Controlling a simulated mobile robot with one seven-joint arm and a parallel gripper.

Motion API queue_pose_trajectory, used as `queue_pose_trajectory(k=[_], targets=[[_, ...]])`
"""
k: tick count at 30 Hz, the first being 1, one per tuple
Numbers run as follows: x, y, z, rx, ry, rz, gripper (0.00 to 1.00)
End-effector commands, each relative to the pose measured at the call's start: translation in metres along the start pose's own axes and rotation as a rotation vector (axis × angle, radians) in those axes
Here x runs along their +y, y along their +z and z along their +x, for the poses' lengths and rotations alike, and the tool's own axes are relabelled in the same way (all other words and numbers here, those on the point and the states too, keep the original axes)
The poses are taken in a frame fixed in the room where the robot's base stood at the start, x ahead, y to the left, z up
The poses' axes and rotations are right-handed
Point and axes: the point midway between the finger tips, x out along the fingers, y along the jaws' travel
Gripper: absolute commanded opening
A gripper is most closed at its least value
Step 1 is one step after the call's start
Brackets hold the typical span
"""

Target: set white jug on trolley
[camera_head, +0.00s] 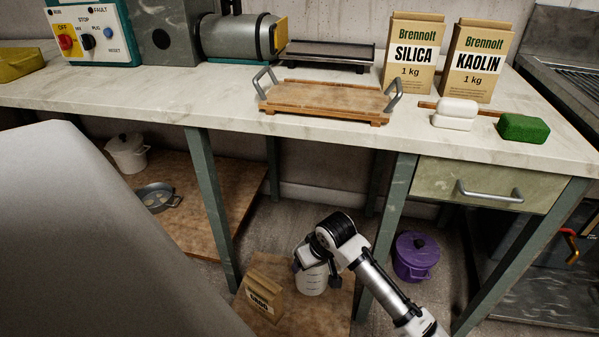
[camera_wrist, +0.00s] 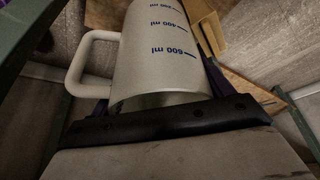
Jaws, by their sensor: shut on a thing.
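The white jug (camera_head: 312,280) with blue ml marks is below the workbench, in my gripper (camera_head: 316,262). In the wrist view the jug (camera_wrist: 158,62) fills the middle, its rim towards the camera and its handle to the left. My gripper is shut on the jug near its rim, and the fingers are partly hidden behind it. Below the bench is a low wooden surface (camera_head: 318,310) with a paper bag (camera_head: 263,296) on it. I cannot tell whether this surface is the trolley, or whether the jug's base touches it.
The bench (camera_head: 225,110) carries a wooden tray (camera_head: 325,97), a silica bag (camera_head: 408,55), a kaolin bag (camera_head: 475,62) and machines. Its legs stand either side of my arm. A purple pot (camera_head: 415,256) stands to the right below. A wooden shelf (camera_head: 205,215) holds pots at left.

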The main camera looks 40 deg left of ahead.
Motion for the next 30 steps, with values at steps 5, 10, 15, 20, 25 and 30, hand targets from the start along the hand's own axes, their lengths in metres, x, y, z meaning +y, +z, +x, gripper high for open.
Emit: queue_pose_trajectory(k=[5,10,15,20,25,30], targets=[[-0.010,0.016,0.019,0.004,-0.013,-0.038,0.33],[-0.012,0.029,0.050,0.001,-0.015,-0.041,0.33],[-0.012,0.046,0.091,0.002,-0.015,-0.039,0.33],[-0.012,0.061,0.128,0.002,-0.014,-0.040,0.33],[-0.012,0.071,0.154,0.003,-0.014,-0.040,0.33],[-0.012,0.074,0.163,0.005,-0.014,-0.040,0.33]])
